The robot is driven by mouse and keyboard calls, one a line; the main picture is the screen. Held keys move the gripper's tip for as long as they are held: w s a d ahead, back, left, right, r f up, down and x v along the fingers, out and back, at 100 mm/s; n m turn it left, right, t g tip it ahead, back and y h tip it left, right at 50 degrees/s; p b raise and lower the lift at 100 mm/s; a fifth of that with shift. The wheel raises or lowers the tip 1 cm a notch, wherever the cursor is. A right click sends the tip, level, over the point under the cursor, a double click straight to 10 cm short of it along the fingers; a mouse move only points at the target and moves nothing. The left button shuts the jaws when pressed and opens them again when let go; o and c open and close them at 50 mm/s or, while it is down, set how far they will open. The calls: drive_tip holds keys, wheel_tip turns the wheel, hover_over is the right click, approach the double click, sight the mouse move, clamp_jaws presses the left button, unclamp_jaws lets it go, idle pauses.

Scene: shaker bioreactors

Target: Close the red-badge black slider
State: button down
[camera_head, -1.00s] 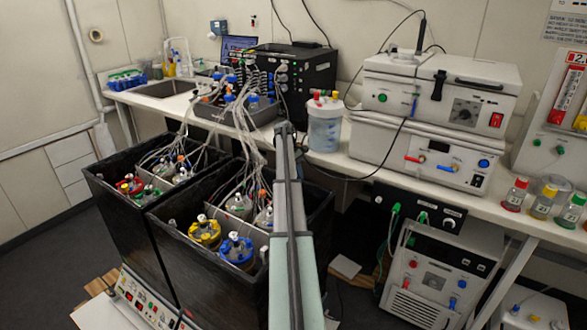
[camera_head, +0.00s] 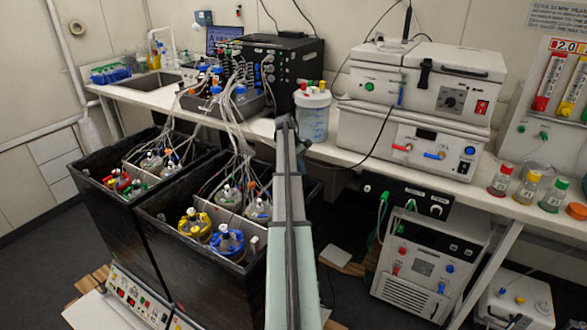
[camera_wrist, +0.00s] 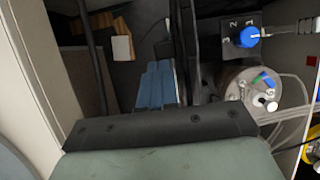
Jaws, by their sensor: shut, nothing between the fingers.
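No red-badge black slider can be made out for certain in either view.
Two black tubs (camera_head: 153,240) with capped bottles and hoses stand left of my arm. The bench (camera_head: 345,151) carries a black control box (camera_head: 300,62), a jar (camera_head: 313,118) and stacked white instruments (camera_head: 415,140). A white chiller (camera_head: 425,268) stands below. A black block with a blue knob (camera_wrist: 247,37) shows in the wrist view.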

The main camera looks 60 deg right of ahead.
drive_tip(key=shift+s, duration=0.85)
drive_tip(key=shift+w, duration=0.1)
drive_tip(key=w+r, duration=0.9)
drive_tip(key=w, duration=0.3)
drive_tip(key=s+f, duration=0.7)
drive_tip(key=f, duration=0.2)
drive_tip(key=shift+s, duration=0.15)
